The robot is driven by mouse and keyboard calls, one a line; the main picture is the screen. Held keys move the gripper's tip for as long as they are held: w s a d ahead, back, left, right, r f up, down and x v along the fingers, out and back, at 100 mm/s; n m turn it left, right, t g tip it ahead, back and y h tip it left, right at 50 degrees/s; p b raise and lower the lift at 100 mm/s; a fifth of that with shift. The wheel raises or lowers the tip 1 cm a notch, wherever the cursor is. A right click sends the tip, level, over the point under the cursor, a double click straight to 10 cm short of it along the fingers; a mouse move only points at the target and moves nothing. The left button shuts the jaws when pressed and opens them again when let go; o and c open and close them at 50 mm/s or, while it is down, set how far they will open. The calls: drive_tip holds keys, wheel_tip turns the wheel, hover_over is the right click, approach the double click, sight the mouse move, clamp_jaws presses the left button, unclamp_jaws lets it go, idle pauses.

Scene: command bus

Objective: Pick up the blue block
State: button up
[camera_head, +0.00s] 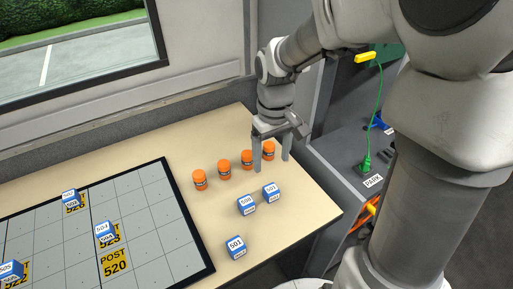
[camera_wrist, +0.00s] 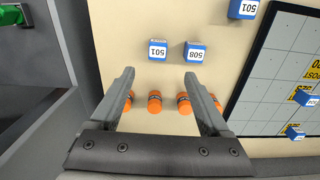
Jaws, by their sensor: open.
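Several blue blocks with white numbered tops are in view. Three are on the bare tan table: one marked 508 (camera_head: 246,206), one marked 501 (camera_head: 271,194) beside it, and another marked 501 (camera_head: 236,247) nearer the front. The wrist view shows the first pair as the 508 block (camera_wrist: 195,53) and the 501 block (camera_wrist: 158,51), with the other 501 block (camera_wrist: 242,9) at the top edge. More blue blocks (camera_head: 105,236) stand on the gridded board. My gripper (camera_head: 271,165) is open and empty above the orange cylinders, behind the pair. Its fingers (camera_wrist: 160,76) point toward the pair, touching neither.
Several orange cylinders (camera_head: 224,170) stand in a row on the table (camera_head: 130,140) below my gripper. The gridded board (camera_head: 150,197) with yellow labels lies left. A grey cabinet (camera_head: 340,150) with green and blue cables stands right. A wall with a window is behind.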

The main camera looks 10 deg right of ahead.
sight(271, 188)
wheel_tip(271, 188, down, 8)
drive_tip(key=shift+b, duration=1.05)
drive_tip(key=f, duration=0.1)
drive_tip(key=f+b, duration=0.1)
drive_tip(key=f, duration=0.1)
drive_tip(key=f+b, duration=0.1)
drive_tip(key=f, duration=0.1)
drive_tip(key=shift+d, duration=0.25)
clamp_jaws()
